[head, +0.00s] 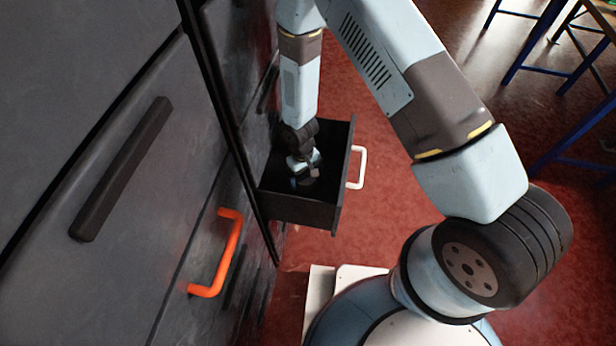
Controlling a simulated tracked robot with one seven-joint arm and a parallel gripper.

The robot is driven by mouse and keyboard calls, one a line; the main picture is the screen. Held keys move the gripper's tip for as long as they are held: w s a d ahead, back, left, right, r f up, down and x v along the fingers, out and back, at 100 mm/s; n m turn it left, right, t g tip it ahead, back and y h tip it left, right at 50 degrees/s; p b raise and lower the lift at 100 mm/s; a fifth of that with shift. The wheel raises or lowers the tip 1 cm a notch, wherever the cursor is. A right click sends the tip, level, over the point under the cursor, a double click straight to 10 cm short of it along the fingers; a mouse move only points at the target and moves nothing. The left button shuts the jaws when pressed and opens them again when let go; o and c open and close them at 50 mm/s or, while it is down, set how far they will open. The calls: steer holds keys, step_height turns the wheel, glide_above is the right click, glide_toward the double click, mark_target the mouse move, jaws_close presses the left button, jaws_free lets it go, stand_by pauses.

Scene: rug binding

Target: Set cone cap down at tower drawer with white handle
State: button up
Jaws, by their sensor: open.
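The drawer with the white handle (357,167) is pulled out of the dark tower. Its black front panel (342,185) and side wall (297,210) show. My arm reaches down from above into this drawer. My gripper (304,181) is low inside it, well within the walls, and is open. It is small and dark in the head view. I cannot make out the cone cap for certain; the gripper and the dark drawer interior may hide it.
An orange handle (222,255) is on the dark cabinet front, nearer than the open drawer. A long black handle (122,168) is on the panel at left. Blue-legged tables (535,42) stand at the upper right. The red floor (400,190) right of the drawer is clear.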

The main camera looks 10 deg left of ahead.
step_height(320, 180, up, 12)
steer(key=w+a, duration=0.1)
steer(key=shift+w, duration=0.2)
stand_by(0.5)
steer(key=w+d+r+m+t, duration=0.15)
steer(key=d+r, duration=0.35)
steer(key=r, duration=0.5)
steer(key=w+d+r+m+t+y, duration=0.1)
steer(key=w+d+r, duration=0.1)
steer(key=d+r, duration=0.6)
steer(key=w+d+r+m+t, duration=0.1)
steer(key=w+d+r, duration=0.15)
steer(key=r, duration=1.05)
steer(key=s+d+r+m+t, duration=0.3)
steer(key=s+d+r+m, duration=0.1)
steer(key=s+d+r, duration=1.3)
steer(key=shift+s+r, duration=0.3)
steer(key=shift+s, duration=0.2)
